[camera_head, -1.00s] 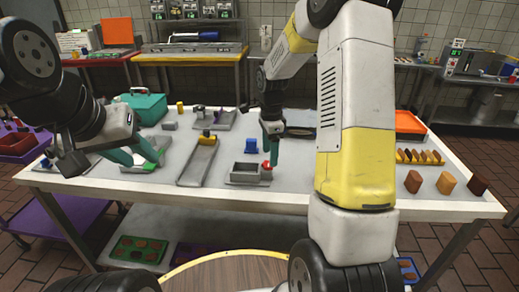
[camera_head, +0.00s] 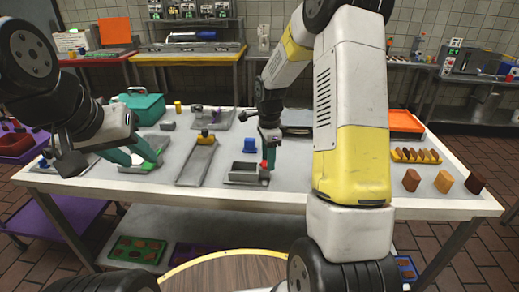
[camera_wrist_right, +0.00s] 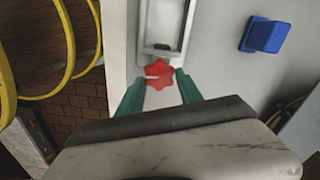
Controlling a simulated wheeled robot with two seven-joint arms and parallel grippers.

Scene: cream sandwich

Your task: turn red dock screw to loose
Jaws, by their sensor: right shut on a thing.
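The red dock screw (camera_wrist_right: 158,74) is a star-shaped red knob at the near end of a grey dock (camera_wrist_right: 161,25) with a raised rectangular frame. In the head view the screw (camera_head: 264,166) shows at the right end of the dock (camera_head: 240,180), partly hidden by my right gripper (camera_head: 268,162). In the right wrist view the teal fingers of my right gripper (camera_wrist_right: 159,84) stand on both sides of the knob, shut on it. My left gripper (camera_head: 132,157) is open over the table's left part, near a small green thing (camera_head: 148,166).
A blue block (camera_head: 249,145) stands just behind the dock; it also shows in the right wrist view (camera_wrist_right: 264,36). A long grey fixture (camera_head: 193,168) lies left of the dock. A teal case (camera_head: 141,107) and orange tray (camera_head: 404,122) stand farther back.

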